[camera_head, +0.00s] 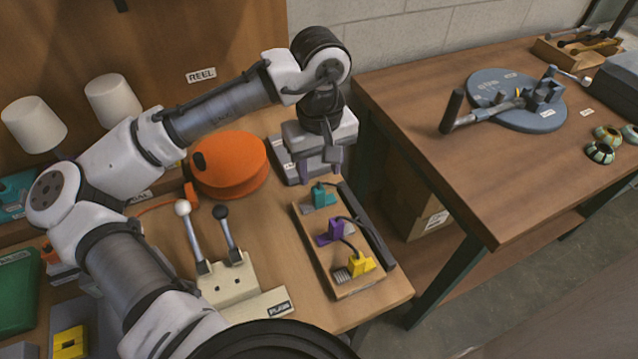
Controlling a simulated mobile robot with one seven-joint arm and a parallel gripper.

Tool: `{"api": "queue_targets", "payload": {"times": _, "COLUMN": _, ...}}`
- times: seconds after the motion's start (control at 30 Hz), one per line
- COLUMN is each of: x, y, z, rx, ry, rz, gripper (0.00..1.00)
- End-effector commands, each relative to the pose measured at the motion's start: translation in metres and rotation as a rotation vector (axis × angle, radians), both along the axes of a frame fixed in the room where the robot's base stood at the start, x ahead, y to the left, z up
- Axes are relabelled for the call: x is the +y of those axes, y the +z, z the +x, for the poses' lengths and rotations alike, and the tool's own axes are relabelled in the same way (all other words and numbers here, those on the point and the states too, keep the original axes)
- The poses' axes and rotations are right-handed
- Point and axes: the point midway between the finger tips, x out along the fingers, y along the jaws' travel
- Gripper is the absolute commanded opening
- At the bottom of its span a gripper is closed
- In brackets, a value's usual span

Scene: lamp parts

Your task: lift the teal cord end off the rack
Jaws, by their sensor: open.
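The teal cord end (319,196) sits at the far end of a wooden rack (325,265) on the table. A purple cord end (331,233) is in the middle of the rack and a yellow cord end (356,266) is at its near end. A dark cord runs from each toward the rack's right side. My gripper (326,168) points down just above and behind the teal cord end, apart from it as far as I can see. It is open with nothing visible between its fingers. Its far finger is partly hidden.
An orange reel (229,165) stands left of the rack. Two upright levers on a beige base (227,285) stand left of the rack's near end. A grey block (290,166) is behind my gripper. A second table (480,170) with a blue round plate (515,101) is at right.

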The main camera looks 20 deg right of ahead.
Motion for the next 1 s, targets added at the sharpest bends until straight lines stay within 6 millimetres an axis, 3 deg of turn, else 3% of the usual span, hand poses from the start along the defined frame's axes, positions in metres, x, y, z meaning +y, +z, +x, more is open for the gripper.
{"api": "queue_targets", "payload": {"times": 0.2, "x": 0.0, "y": -0.041, "z": 0.0, "rx": 0.002, "ry": 0.001, "rz": 0.001, "gripper": 0.47}}
{"api": "queue_targets", "payload": {"times": 0.4, "x": 0.0, "y": -0.067, "z": 0.0, "rx": 0.001, "ry": 0.002, "rz": -0.001, "gripper": 0.47}}
{"api": "queue_targets", "payload": {"times": 0.83, "x": 0.0, "y": -0.078, "z": 0.0, "rx": -0.001, "ry": 0.0, "rz": -0.001, "gripper": 0.47}}
{"api": "queue_targets", "payload": {"times": 1.0, "x": 0.0, "y": -0.078, "z": 0.0, "rx": -0.001, "ry": 0.001, "rz": -0.001, "gripper": 0.26}}
